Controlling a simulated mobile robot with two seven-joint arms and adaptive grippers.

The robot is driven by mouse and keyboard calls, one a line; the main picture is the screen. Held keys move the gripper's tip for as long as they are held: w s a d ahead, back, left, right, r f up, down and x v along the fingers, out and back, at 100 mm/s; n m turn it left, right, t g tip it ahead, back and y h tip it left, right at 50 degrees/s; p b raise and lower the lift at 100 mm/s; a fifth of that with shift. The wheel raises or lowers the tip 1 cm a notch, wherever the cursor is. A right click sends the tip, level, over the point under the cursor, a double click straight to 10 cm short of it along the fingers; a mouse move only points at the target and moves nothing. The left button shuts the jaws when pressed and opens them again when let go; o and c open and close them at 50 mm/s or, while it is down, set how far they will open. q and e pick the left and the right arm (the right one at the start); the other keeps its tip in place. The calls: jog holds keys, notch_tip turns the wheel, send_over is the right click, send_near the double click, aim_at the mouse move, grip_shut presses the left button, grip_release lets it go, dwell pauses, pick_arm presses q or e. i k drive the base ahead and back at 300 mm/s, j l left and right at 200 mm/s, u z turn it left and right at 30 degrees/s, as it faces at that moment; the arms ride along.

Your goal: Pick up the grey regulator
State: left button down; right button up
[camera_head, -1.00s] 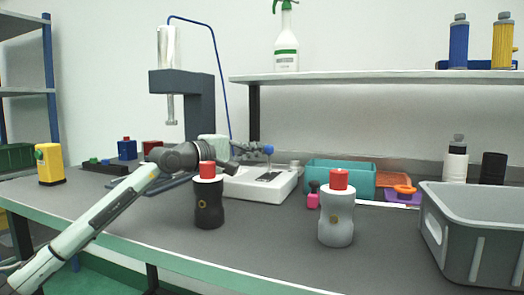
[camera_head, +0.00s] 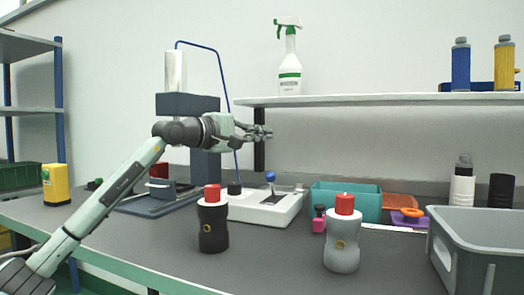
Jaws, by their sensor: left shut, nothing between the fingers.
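The grey regulator (camera_head: 342,243) stands upright on the table at the centre right, with a light grey waisted body and a red cap. A similar black-bodied regulator (camera_head: 213,226) with a white collar and red cap stands upright to its left. My left gripper (camera_head: 268,132) is raised in the air, pointing right, above the white device and well above and left of the grey regulator. Its fingers are shut and empty. My right gripper is not in view.
A grey crate (camera_head: 470,222) stands right of the grey regulator. Behind are a teal bin (camera_head: 345,200), a small pink item (camera_head: 319,222) and a white device (camera_head: 262,209) with a blue knob. A shelf (camera_head: 380,99) runs above. The table front is clear.

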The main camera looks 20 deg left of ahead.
aim_at(342, 250)
jog(key=k, duration=1.5)
